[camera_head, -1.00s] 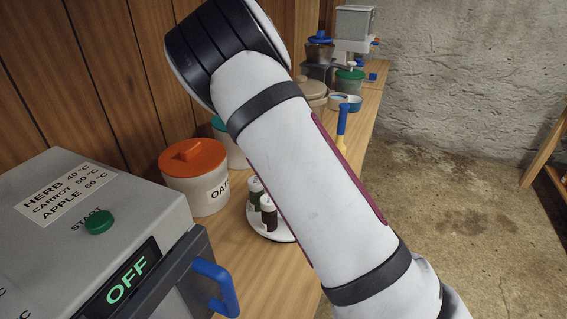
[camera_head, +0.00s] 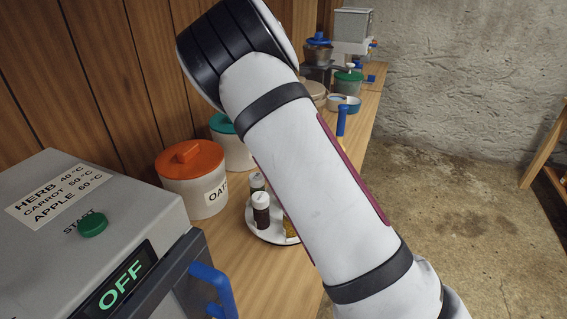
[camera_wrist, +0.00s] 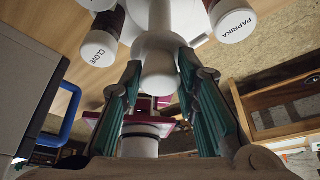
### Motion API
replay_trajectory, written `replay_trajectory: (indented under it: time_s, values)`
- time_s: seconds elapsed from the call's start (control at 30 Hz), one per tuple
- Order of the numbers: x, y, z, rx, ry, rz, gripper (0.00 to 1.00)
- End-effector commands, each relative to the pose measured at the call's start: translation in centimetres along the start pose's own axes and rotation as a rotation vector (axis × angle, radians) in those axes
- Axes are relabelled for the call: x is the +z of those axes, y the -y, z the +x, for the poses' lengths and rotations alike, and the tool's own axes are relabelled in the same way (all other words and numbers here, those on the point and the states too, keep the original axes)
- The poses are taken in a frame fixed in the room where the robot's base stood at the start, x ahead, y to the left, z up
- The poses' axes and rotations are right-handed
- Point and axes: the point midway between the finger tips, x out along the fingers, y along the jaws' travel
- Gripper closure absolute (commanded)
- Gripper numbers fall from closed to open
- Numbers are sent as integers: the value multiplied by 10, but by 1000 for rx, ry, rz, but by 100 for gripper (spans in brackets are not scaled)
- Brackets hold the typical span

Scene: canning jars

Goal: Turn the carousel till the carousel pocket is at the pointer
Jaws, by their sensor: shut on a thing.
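The carousel (camera_head: 264,238) is a white round turntable on the wooden counter, partly hidden behind my arm in the head view. In the wrist view, lids marked CLOVE (camera_wrist: 98,48) and PAPRIKA (camera_wrist: 232,20) stand on either side of a white central knob (camera_wrist: 159,78). My gripper (camera_wrist: 160,72) has its teal fingers shut on this knob. My arm hides the gripper in the head view. I cannot make out the pocket or the pointer.
A grey machine (camera_head: 100,210) reading OFF, with a blue handle (camera_head: 214,285), stands at the near left. An orange-lidded OATS canister (camera_head: 191,180) and a teal-lidded canister (camera_head: 226,145) stand behind the carousel. Further containers line the counter's far end.

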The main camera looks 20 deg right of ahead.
Motion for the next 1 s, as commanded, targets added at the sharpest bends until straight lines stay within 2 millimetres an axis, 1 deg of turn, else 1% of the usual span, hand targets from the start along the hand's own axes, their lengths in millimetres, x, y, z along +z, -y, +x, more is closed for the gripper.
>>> replay_trajectory:
  time_s: [0.37,0.4,0.47,0.5,0.83,0.93,1.0]
  values:
    - [0,0,0,1,1,2,100]
    - [0,0,0,1,1,1,67]
    - [0,0,0,1,1,1,53]
    - [0,0,0,1,1,1,50]
    - [0,0,-2,1,1,1,50]
    - [0,0,-10,1,1,1,50]
    - [1,1,-20,0,2,1,50]
